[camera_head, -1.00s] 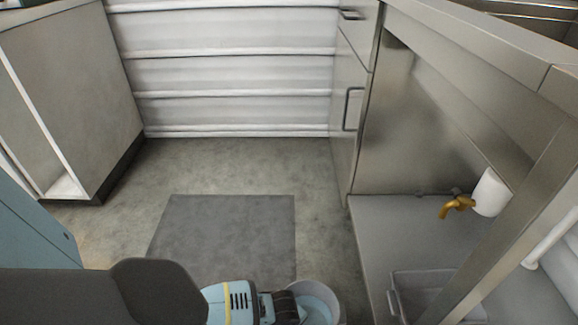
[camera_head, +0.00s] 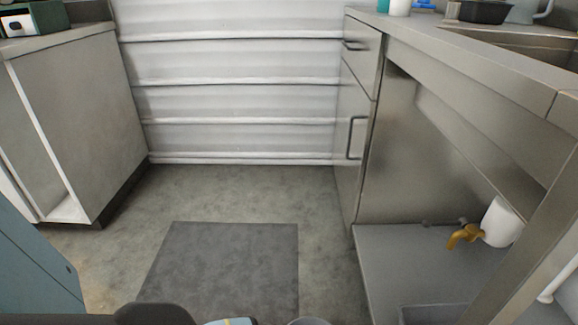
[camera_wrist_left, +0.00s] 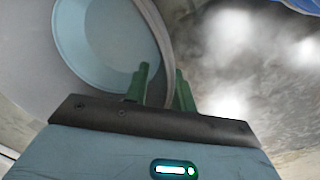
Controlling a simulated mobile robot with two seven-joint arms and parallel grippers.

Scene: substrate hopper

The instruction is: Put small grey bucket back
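A small grey bucket (camera_wrist_left: 108,48) with a pale blue inside fills the upper left of the left wrist view. My left gripper (camera_wrist_left: 162,82) has its green fingers on either side of the bucket's wall at the rim, one inside and one outside, and looks shut on it. In the head view only a sliver of the bucket's rim (camera_head: 309,321) shows at the bottom edge, beside a bit of my left arm; the fingers are out of sight there. My right gripper is in neither view.
A dark grey mat (camera_head: 225,265) lies on open floor. At the right, a steel sink counter (camera_head: 480,75) stands over a low grey shelf (camera_head: 400,262) with a brass tap (camera_head: 464,236) and a grey bin (camera_head: 430,314). A grey cabinet (camera_head: 85,130) stands at the left.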

